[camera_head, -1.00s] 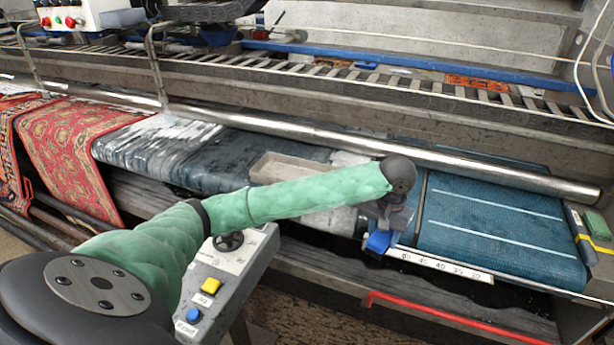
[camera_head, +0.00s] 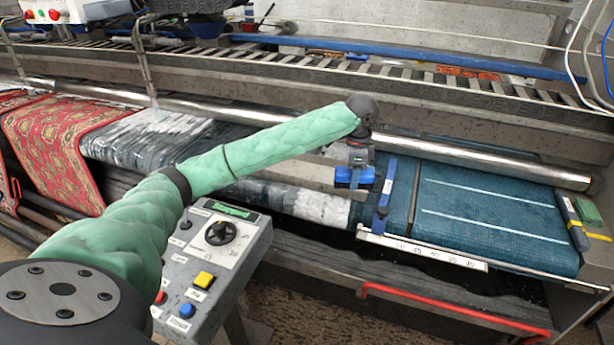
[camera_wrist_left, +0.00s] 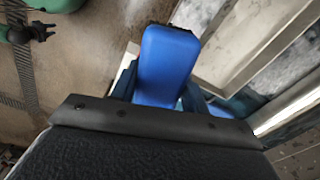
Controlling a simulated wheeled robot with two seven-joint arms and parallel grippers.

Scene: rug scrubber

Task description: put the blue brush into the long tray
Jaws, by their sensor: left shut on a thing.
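My left gripper (camera_head: 354,180) is shut on the blue brush (camera_head: 345,177) and holds it at the right end of the long tray. In the left wrist view the blue brush (camera_wrist_left: 166,65) sticks out beyond the dark gripper body. The long tray (camera_head: 300,175) is a pale beige trough lying on the dark wet rug, partly hidden behind my green left arm and the gripper. I cannot tell whether the brush touches the tray. My right gripper is not in view.
A blue bar (camera_head: 386,186) lies just right of the gripper, beside the teal mat (camera_head: 490,215). A steel roller (camera_head: 480,163) runs behind. A control box (camera_head: 215,255) stands in front, below my arm. A red rail (camera_head: 450,310) edges the front right.

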